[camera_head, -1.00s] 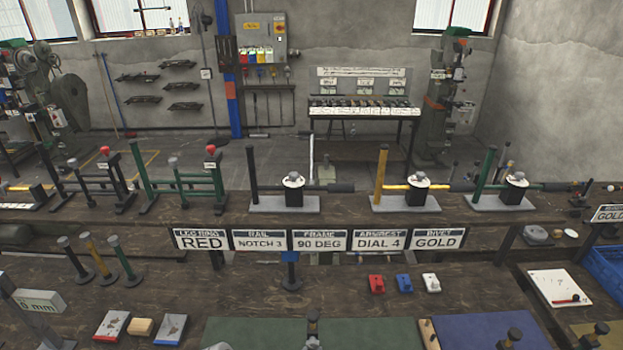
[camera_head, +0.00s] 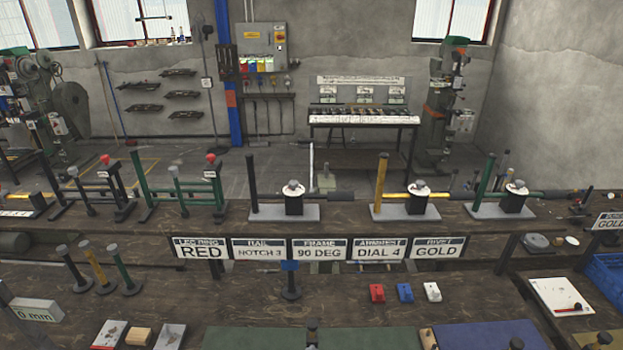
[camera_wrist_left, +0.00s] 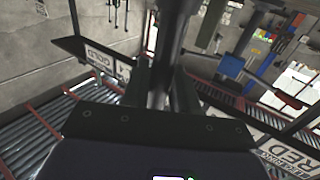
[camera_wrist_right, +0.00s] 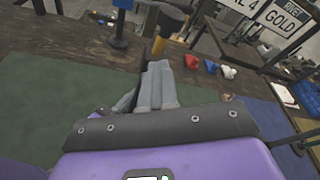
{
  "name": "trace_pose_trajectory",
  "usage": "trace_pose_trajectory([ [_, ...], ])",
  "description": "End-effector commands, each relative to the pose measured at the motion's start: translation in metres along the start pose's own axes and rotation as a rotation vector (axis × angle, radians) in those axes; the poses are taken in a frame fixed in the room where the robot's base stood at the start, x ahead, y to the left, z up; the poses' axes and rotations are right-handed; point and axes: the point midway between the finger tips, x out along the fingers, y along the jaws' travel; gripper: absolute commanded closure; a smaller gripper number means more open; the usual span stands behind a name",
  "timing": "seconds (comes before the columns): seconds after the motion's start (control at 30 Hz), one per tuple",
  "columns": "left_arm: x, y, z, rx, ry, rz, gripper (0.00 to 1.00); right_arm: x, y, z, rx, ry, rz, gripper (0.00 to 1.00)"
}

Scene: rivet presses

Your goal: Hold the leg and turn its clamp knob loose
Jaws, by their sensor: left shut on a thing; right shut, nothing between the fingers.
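In the left wrist view, my left gripper (camera_wrist_left: 160,92) is shut on a dark upright bar, the leg (camera_wrist_left: 166,40), which runs up and away between the fingers. Its lower end is hidden by the gripper. In the right wrist view, my right gripper (camera_wrist_right: 157,70) is shut and empty. A dark round-ended piece (camera_wrist_right: 170,18) with a gold-brown part below it stands just beyond its fingertips; I cannot tell whether this is the clamp knob, or whether the fingers touch it. Neither gripper shows in the head view.
Label signs (camera_head: 318,248) hang behind. Green (camera_head: 255,340) and blue (camera_head: 475,335) mats lie in front.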

Motion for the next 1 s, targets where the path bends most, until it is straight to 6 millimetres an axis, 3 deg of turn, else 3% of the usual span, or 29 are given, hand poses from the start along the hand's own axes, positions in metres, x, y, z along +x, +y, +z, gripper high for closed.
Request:
trace_pose_trajectory([
  [0.57,-0.004,0.002,0.005,-0.001,-0.010,0.006,1.00,0.002,0.000,-0.004,-0.001,0.009,-0.004,1.00],
  [1.0,-0.005,0.004,0.005,-0.001,-0.011,0.010,1.00,0.001,0.011,-0.002,-0.001,0.009,0.002,1.00],
])
